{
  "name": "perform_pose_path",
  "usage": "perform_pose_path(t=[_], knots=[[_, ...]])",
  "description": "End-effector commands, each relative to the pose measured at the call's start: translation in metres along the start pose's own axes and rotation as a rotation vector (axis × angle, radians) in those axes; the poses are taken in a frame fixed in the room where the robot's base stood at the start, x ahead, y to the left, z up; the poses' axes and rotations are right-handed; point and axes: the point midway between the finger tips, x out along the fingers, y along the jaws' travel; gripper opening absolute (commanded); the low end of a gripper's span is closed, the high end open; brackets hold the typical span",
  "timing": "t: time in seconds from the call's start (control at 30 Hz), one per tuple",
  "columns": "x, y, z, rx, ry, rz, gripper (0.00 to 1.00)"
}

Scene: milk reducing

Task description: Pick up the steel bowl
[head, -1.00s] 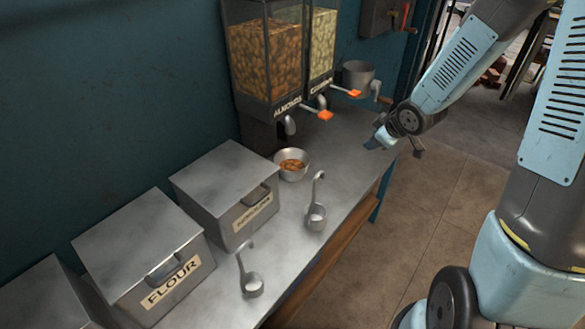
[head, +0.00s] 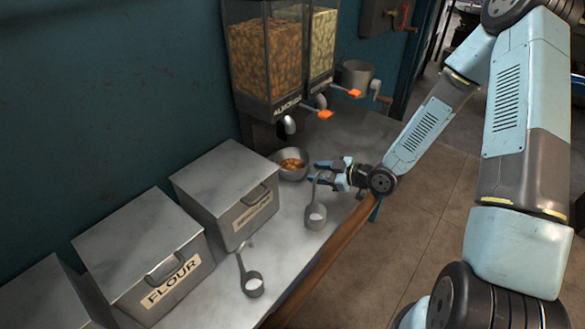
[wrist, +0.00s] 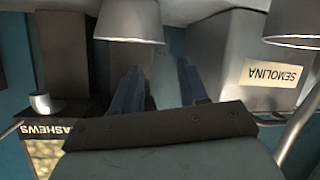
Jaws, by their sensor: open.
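The steel bowl (head: 291,176) stands on the bench below the almond dispenser, with brown almonds in it. It also shows in the wrist view (wrist: 130,22), which is upside down, at the top left of centre. My gripper (head: 316,172) is just right of the bowl in the head view, its fingers pointing left towards it. The fingers (wrist: 160,76) are apart with nothing between them. The bowl appears outside the jaws, and I cannot tell the exact gap.
A steel ladle (head: 316,216) stands close in front of my gripper, its handle rising beside the fingers. Another ladle (head: 251,284) is nearer. Semolina (wrist: 275,74) and flour (head: 160,262) boxes line the wall. The dispensers (head: 270,65) overhang behind the bowl.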

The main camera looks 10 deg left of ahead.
Motion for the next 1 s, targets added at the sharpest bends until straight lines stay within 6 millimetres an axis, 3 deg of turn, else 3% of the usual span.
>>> perform_pose_path(t=[0.4,0.77,1.0], knots=[[0.067,-0.001,0.0,-0.001,-0.001,-0.002,0.43],[0.088,-0.001,-0.002,0.0,-0.001,-0.002,0.43],[0.118,-0.002,-0.004,0.0,0.0,-0.004,0.43]])
